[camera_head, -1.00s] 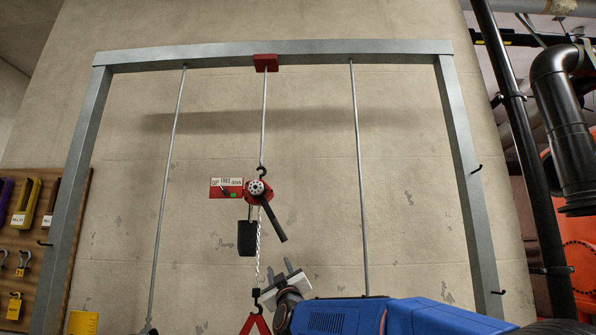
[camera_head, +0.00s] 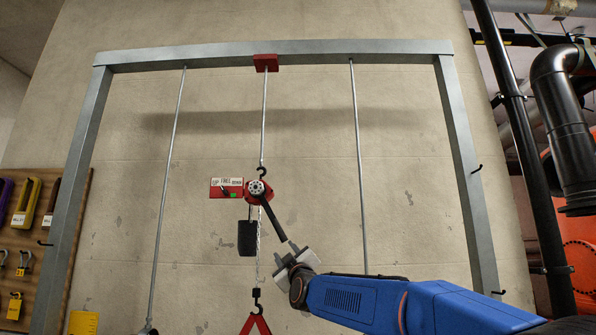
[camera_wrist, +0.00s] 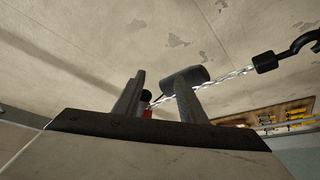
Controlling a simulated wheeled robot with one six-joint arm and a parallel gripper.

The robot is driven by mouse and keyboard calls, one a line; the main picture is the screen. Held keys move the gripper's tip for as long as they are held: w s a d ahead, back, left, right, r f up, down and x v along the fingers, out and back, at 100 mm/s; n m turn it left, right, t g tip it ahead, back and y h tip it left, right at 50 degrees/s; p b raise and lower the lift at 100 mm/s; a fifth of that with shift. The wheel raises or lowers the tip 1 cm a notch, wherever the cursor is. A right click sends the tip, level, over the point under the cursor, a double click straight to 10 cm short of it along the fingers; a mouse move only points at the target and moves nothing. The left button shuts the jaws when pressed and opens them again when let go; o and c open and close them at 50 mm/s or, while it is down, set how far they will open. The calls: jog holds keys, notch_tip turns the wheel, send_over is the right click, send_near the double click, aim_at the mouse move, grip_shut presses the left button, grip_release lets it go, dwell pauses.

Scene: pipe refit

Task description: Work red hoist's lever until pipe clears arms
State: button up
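The red hoist (camera_head: 257,190) hangs by its hook from a rod under the frame's top beam. Its dark lever (camera_head: 273,220) slants down to the right. My gripper (camera_head: 290,252) is open, just below the lever's free end. In the wrist view, my fingers (camera_wrist: 157,98) stand apart, with a small dark round end, probably the lever tip (camera_wrist: 147,96), seen between them; contact cannot be told. The load chain (camera_head: 258,260) runs down to a hook and the red spreader (camera_head: 255,325), cut off at the bottom edge. The pipe and its support arms are out of view.
A red plate with a white label (camera_head: 227,187) sits left of the hoist. A black chain container (camera_head: 247,238) hangs beside the chain. Grey rods (camera_head: 358,150) flank the hoist inside the steel frame (camera_head: 470,170). A tool board (camera_head: 40,240) is at left.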

aim_at(287, 241)
jog(key=shift+r, duration=0.15)
jog(key=shift+d+r+n+g+y, duration=0.1)
jog(key=shift+r+n+g+y, duration=0.1)
jog(key=shift+r+n, duration=0.55)
jog(key=shift+r+n+g+y, duration=0.1)
jog(key=shift+r+n+g, duration=0.15)
jog(key=shift+r, duration=0.9)
jog(key=shift+a+r+n+g, duration=0.25)
jog(key=shift+r+n, duration=0.25)
jog(key=shift+r, duration=0.5)
jog(key=shift+a+r+n+g, duration=0.1)
jog(key=shift+a+r+n, duration=0.1)
jog(key=shift+r+n, duration=0.55)
jog(key=shift+r+m, duration=0.15)
jog(key=shift+m, duration=0.2)
jog(key=shift+d+f+m+t, duration=0.25)
jog(key=shift+f+m, duration=0.2)
jog(key=shift+f, duration=0.5)
jog(key=shift+d+f+m+t, duration=0.2)
jog(key=shift+f+m, duration=0.25)
jog(key=shift+f, duration=0.5)
jog(key=shift+f, duration=0.1)
jog(key=shift+a+f+m+t+h, duration=0.1)
jog(key=shift+f+m+t+h, duration=0.15)
jog(key=shift+f+m, duration=0.5)
jog(key=shift+f+m+t+h, duration=0.1)
jog(key=shift+f+m+h, duration=0.15)
jog(key=shift+f, duration=0.9)
